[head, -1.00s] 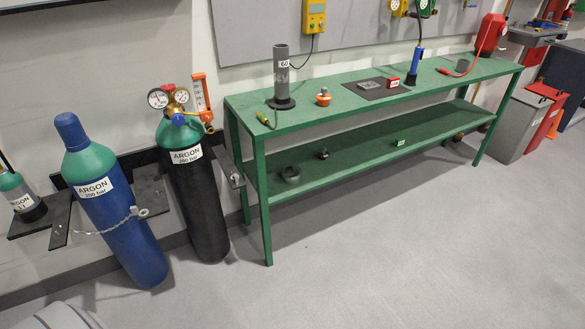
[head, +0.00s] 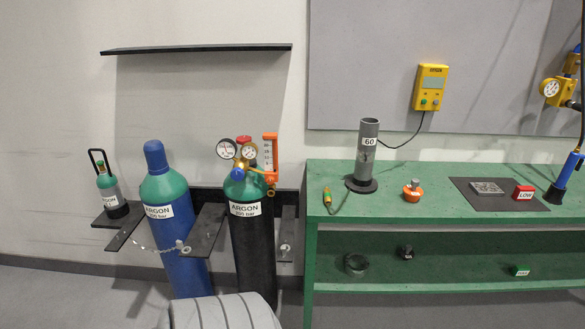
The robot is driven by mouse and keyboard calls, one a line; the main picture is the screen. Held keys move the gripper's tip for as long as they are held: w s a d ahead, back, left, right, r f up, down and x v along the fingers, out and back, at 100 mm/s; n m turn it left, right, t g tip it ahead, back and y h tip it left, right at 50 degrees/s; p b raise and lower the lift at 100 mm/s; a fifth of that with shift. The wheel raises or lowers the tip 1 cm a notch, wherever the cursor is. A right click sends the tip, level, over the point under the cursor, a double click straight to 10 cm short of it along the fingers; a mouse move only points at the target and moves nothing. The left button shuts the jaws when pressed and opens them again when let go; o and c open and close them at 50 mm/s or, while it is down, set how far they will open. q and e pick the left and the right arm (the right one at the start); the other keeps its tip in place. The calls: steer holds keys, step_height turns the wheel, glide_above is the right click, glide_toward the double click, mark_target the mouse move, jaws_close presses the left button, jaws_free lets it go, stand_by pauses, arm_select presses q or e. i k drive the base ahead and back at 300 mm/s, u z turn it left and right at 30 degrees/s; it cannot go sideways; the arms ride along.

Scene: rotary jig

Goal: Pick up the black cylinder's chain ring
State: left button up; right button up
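The black cylinder (head: 252,250) stands upright against the wall rack in the head view. It has a green shoulder, an ARGON label and a gauge regulator on top. No chain shows across its front. A small pale ring-like piece (head: 285,248) shows at the dark bracket plate just right of it; it is too small to tell whether this is its chain ring. The blue cylinder (head: 180,243) leans to its left, with a chain (head: 155,249) across its front ending in a pale ring (head: 182,246). Neither of my grippers is in view.
A green workbench (head: 450,206) stands close to the right of the black cylinder, with a grey tube (head: 368,150) and small items on it. A small cylinder (head: 109,186) sits on a bracket at left. A black wall shelf (head: 200,48) hangs above. Floor at lower left is clear.

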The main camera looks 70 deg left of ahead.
mark_target(284, 247)
steer(key=u, duration=0.7)
steer(key=i, duration=0.8)
steer(key=u, duration=0.85)
